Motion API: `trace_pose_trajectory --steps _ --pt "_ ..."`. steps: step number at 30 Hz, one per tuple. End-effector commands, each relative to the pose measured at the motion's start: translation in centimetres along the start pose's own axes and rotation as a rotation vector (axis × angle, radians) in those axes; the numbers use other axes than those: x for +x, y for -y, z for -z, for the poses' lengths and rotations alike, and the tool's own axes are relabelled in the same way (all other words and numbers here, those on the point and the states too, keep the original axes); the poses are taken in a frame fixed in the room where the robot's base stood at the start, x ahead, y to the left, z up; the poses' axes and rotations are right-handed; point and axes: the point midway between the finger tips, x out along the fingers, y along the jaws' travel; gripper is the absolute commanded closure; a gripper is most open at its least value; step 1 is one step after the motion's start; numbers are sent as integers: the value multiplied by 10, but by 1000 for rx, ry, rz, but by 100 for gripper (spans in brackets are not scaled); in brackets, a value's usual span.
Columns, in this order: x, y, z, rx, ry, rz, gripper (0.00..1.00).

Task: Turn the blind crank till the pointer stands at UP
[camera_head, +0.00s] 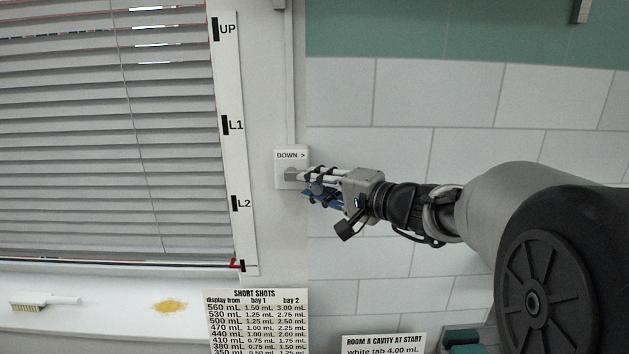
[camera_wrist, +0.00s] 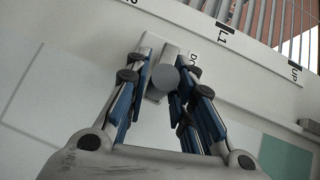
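The blind crank (camera_head: 291,178) is a small grey handle on a white wall box (camera_head: 283,155) marked "DOWN >". In the wrist view its round grey knob (camera_wrist: 166,78) sits between my fingers and fills the gap. My gripper (camera_head: 308,183) reaches it from the right and appears shut on the knob; its fingers hide part of the crank. The blind (camera_head: 105,130) hangs lowered over the window. The red pointer (camera_head: 237,265) stands at the bottom of the white scale strip (camera_head: 231,160), below L2. The UP mark (camera_head: 216,29) is at the strip's top.
A sill (camera_head: 110,322) below the blind holds a brush (camera_head: 45,303) and a yellow spill (camera_head: 170,306). A "SHORT SHOTS" sign (camera_head: 255,320) and another sign (camera_head: 384,345) stand below the crank. The tiled wall (camera_head: 400,90) around my arm is clear.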

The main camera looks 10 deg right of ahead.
Motion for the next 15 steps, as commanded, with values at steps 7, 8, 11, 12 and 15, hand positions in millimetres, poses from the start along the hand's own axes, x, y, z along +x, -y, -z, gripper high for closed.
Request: trace_pose_trajectory --steps 7,8,11,12,15 --pt "0 0 0 0 0 -1 97" --pt "0 0 0 0 0 -1 97" --pt "0 3 0 0 0 0 98" --pt "0 7 0 -1 0 0 98" --pt "0 20 -1 -2 0 3 98"
